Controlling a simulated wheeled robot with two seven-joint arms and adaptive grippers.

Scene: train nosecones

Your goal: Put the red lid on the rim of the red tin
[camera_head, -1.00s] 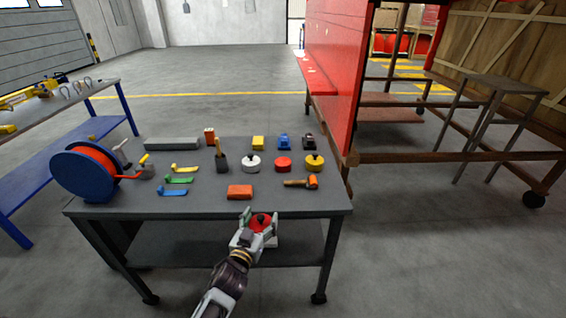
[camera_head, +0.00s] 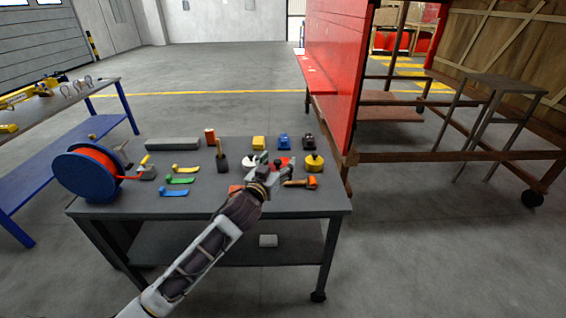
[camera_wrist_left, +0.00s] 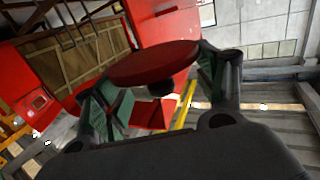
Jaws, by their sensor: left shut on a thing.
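My left gripper (camera_head: 276,167) is over the back middle of the grey table, shut on the red lid. In the left wrist view the red lid (camera_wrist_left: 155,62) is a tilted disc between the two fingers, with its dark knob (camera_wrist_left: 160,90) showing. In the head view, red (camera_head: 284,161) shows at the fingertips, where the lid and the red tin overlap. My gripper hides most of the red tin, and I cannot tell whether the lid touches its rim. My right gripper is not in view.
A white tin (camera_head: 249,160) stands left of the gripper and a yellow tin (camera_head: 314,162) right of it. Yellow, blue and black items stand behind. An orange-headed mallet (camera_head: 300,183) lies in front. A blue cable reel (camera_head: 85,172) stands at the table's left end.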

